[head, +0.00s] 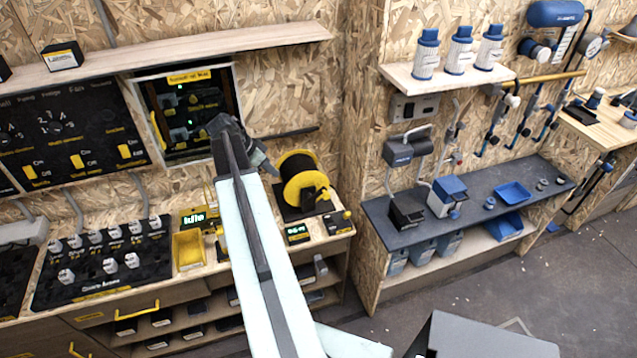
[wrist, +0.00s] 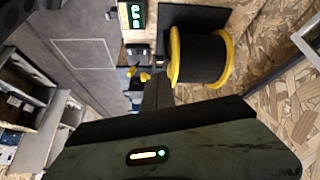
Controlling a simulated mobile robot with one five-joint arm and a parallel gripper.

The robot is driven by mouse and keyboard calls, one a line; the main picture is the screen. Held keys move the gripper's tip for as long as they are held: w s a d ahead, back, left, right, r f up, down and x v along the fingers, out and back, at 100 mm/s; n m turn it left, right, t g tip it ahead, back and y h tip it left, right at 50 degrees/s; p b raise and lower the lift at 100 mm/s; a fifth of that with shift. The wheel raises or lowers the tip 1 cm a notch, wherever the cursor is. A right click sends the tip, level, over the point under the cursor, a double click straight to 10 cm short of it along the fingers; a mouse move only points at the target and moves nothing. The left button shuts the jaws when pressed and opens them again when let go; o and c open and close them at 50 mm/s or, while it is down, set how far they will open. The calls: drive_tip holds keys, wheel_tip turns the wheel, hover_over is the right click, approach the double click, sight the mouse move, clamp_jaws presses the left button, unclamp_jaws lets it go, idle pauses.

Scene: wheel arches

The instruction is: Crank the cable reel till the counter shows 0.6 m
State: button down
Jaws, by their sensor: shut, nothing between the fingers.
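The cable reel (head: 301,178) stands on the bench, its black drum between yellow flanges; a yellow crank part (head: 324,194) shows at its lower right. In the wrist view the reel (wrist: 203,55) is at upper right. The counter (head: 298,232) is a small dark box with green digits in front of the reel; in the wrist view it is sideways (wrist: 136,15), its digits not surely readable. My gripper (wrist: 157,92) is shut and empty, its tip below and left of the reel in the wrist view. In the head view my arm hides part of the bench left of the reel.
A yellow tray (head: 188,250) and a board of white knobs (head: 100,262) lie left of my arm. An open cabinet (head: 188,112) is on the wall behind my arm's end. A small yellow-and-black device (head: 338,222) sits right of the counter. Open floor (head: 490,290) lies to the right.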

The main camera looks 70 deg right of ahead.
drive_tip(key=s+d+r+m+g, duration=0.1)
drive_tip(key=s+d+m, duration=0.2)
drive_tip(key=s+d, duration=0.3)
drive_tip(key=b, duration=1.1)
approach(319, 190)
drive_tip(key=s+d+f, duration=0.1)
drive_tip(key=s, duration=0.1)
drive_tip(key=s+d+f, duration=0.2)
drive_tip(key=shift+f, duration=0.25)
drive_tip(key=shift+s+d+f, duration=0.35)
drive_tip(key=shift+f, duration=0.1)
